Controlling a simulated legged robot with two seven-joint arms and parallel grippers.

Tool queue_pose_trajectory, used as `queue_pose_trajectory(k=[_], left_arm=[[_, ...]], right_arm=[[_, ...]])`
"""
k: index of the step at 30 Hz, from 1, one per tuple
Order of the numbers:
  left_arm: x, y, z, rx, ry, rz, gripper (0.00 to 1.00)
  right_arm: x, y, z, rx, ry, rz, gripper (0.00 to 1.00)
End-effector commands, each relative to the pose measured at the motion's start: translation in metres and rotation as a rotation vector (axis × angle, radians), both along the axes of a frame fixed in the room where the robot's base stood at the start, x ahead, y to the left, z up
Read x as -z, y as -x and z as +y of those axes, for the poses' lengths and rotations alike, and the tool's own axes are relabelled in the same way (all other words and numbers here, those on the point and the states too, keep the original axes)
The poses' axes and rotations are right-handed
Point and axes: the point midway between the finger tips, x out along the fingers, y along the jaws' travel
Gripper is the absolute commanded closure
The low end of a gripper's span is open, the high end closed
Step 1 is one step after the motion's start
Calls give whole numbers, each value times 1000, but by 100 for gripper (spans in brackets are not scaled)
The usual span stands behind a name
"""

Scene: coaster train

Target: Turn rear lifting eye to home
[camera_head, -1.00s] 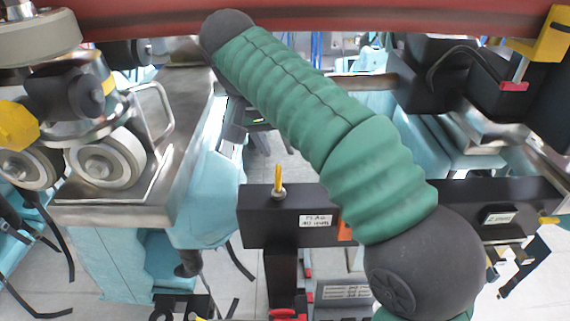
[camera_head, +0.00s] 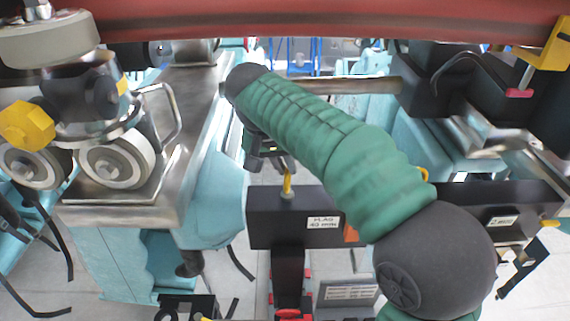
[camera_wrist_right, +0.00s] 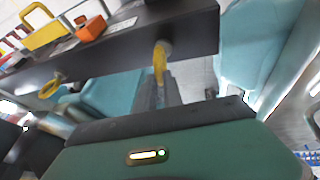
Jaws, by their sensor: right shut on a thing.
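A yellow lifting eye (camera_head: 287,185) stands up from the left end of a black beam (camera_head: 270,232) in the head view. It shows closer in the right wrist view (camera_wrist_right: 160,60), at the beam's edge. My right gripper (camera_wrist_right: 164,88) is shut on this eye, with its dark fingers at the eye's lower end in that view. In the head view my right gripper (camera_head: 276,160) is partly hidden behind my green-sleeved arm. A second yellow eye (camera_wrist_right: 50,88) sits further along the beam in the wrist view. My left gripper does not show.
Grey wheels (camera_head: 115,163) and a yellow knob (camera_head: 27,125) stand on the metal-topped teal body at the left. A red bar (camera_head: 300,22) crosses the top. The beam carries a white label (camera_head: 323,222) and an orange block (camera_head: 351,233). Grey floor shows below.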

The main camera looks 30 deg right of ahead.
Motion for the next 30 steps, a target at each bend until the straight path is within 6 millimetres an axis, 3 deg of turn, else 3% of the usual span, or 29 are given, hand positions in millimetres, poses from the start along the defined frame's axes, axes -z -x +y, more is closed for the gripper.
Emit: queue_pose_trajectory(k=[17,30], left_arm=[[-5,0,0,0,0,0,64],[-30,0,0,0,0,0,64]], right_arm=[[-4,1,5,38,-5,-4,100],[-8,-4,8,351,-2,-4,100]])
